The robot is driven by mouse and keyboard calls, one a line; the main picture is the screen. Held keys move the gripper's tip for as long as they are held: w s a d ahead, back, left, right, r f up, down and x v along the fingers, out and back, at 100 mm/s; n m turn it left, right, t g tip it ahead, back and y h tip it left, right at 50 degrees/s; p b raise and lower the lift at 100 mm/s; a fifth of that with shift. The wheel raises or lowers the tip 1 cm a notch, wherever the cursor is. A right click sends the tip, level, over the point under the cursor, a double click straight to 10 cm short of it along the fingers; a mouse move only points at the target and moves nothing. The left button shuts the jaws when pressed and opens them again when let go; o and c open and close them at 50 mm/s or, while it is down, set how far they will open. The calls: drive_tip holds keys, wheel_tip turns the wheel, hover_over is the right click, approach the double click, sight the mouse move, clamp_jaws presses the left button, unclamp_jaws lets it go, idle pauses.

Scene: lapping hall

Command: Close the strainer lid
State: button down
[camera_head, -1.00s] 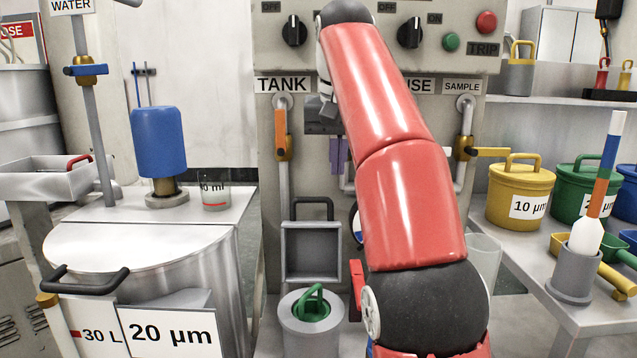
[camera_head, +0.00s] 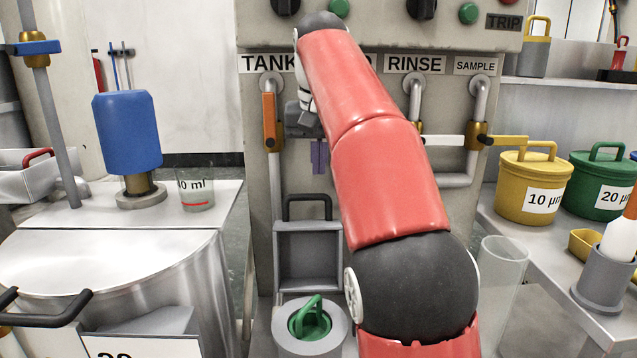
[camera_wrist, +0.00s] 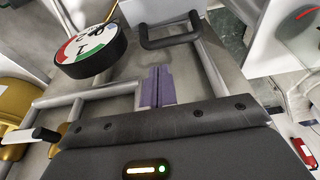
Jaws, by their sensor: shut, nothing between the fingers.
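A round grey strainer body (camera_head: 285,330) stands low at the front of the grey machine, with a green basket and handle (camera_head: 311,318) in its open top. Just behind it, a square grey frame (camera_head: 280,262), apparently the lid, stands upright with a black handle (camera_head: 308,197) on its top edge. My gripper (camera_head: 319,168) has purple fingers, shut and empty, pointing down above this handle and apart from it. In the wrist view the shut fingers (camera_wrist: 157,72) show below a black handle (camera_wrist: 168,43). My arm hides part of the machine front.
Pipes with an orange lever (camera_head: 269,120) and a yellow lever (camera_head: 500,141) flank my arm. A round gauge (camera_wrist: 91,50) is near the fingers in the wrist view. A clear cylinder (camera_head: 500,270) stands right of my arm, a steel tank (camera_head: 120,270) left.

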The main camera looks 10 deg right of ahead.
drive_tip(key=shift+b+x, duration=0.6)
drive_tip(key=shift+x, duration=2)
drive_tip(key=shift+s, duration=0.15)
